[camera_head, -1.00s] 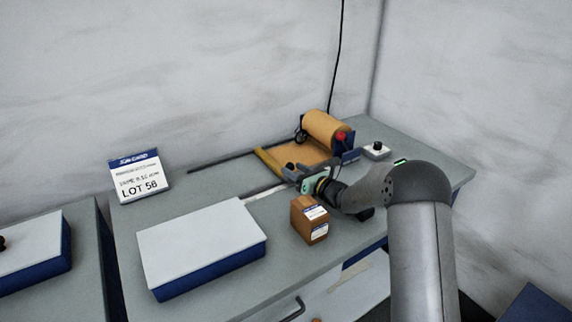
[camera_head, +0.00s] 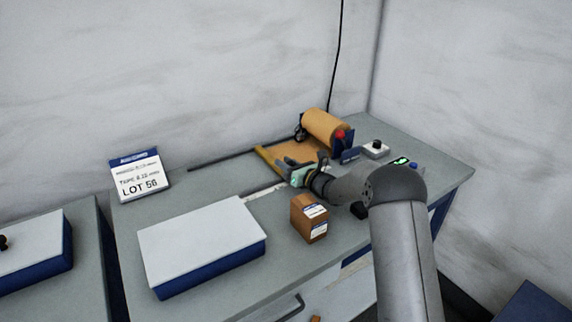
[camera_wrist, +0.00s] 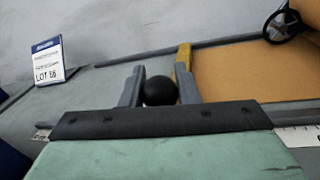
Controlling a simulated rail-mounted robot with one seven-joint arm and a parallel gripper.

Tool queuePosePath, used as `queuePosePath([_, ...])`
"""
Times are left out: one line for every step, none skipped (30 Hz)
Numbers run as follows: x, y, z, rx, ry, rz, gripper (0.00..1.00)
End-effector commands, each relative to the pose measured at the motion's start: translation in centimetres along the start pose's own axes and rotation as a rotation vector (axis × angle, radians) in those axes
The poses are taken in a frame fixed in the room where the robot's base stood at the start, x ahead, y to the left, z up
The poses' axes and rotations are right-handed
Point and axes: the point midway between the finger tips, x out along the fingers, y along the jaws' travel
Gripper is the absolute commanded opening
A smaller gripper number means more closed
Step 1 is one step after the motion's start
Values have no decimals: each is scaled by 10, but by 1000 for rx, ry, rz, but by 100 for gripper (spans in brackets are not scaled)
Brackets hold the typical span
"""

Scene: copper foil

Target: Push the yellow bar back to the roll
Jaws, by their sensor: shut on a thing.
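The yellow bar (camera_head: 265,157) lies across the front edge of the copper foil (camera_head: 302,151), and its end shows in the wrist view (camera_wrist: 184,56). The foil runs back to the copper roll (camera_head: 325,128). My gripper (camera_head: 287,163) is at the near end of the bar. In the wrist view its two fingers (camera_wrist: 159,82) are shut on a round black knob (camera_wrist: 159,92), one finger on each side. The right finger is close beside the bar. How the knob joins the bar is hidden.
A dark rail (camera_head: 222,158) runs along the back, and a white scale (camera_head: 262,190) along the front. A brown box (camera_head: 309,218) stands near my arm.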

Motion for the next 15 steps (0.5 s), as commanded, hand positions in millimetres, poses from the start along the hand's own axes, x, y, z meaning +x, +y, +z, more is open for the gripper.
queuePosePath([-2,-8,0,0,-3,-4,0])
queuePosePath([-3,-14,0,-2,-3,-5,0])
queuePosePath([-5,-23,2,-1,-5,-5,0])
queuePosePath([-7,-30,3,-2,-5,-6,0])
queuePosePath([-8,-38,4,-3,-5,-6,0])
queuePosePath([-11,-50,7,-4,-6,-7,0])
queuePosePath([-12,-58,9,-4,-6,-6,0])
queuePosePath([-14,-66,10,-3,-6,-6,0])
queuePosePath([-16,-74,13,-3,-6,-5,0])
queuePosePath([-17,-80,14,-3,-6,-5,0])
queuePosePath([-18,-86,15,-2,-5,-4,0])
queuePosePath([-19,-91,17,-3,-5,-4,0])
queuePosePath([-20,-95,18,-2,-4,-4,0])
queuePosePath([-20,-98,19,-3,-4,-4,0])
queuePosePath([-21,-100,20,-1,-3,-4,0])
